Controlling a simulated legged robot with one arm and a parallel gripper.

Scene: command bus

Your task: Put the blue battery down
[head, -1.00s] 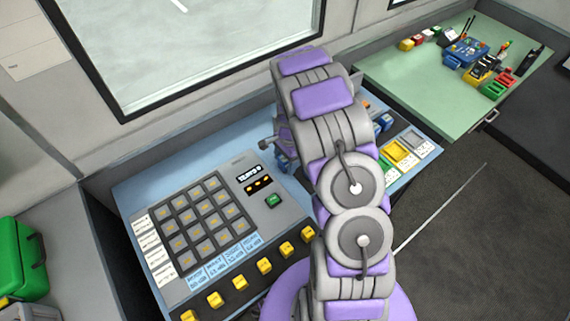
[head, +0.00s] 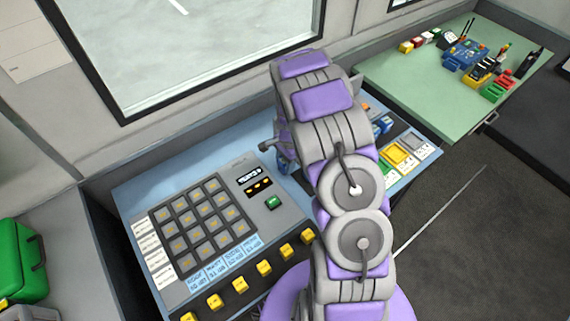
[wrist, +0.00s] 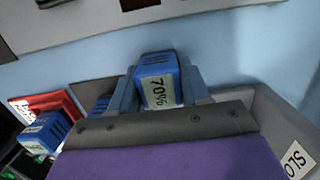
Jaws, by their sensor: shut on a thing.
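The blue battery (wrist: 158,82) shows in the wrist view with a pale label reading 70%. My gripper (wrist: 160,98) is shut on it, with a finger on each side. The battery is over or in a grey tray (wrist: 262,108) marked with a label starting SLO; I cannot tell whether it touches the tray floor. A second blue battery (wrist: 45,132) is at the left, by a red-framed slot (wrist: 48,103). In the head view my arm hides the held battery and most of the gripper.
A blue console (head: 135,190) with a keypad (head: 203,218) and yellow buttons lies left of my arm. Coloured slots (head: 400,152) lie to its right. A green table (head: 420,85) with several small devices stands at the back right. A green case (head: 20,262) is at the far left.

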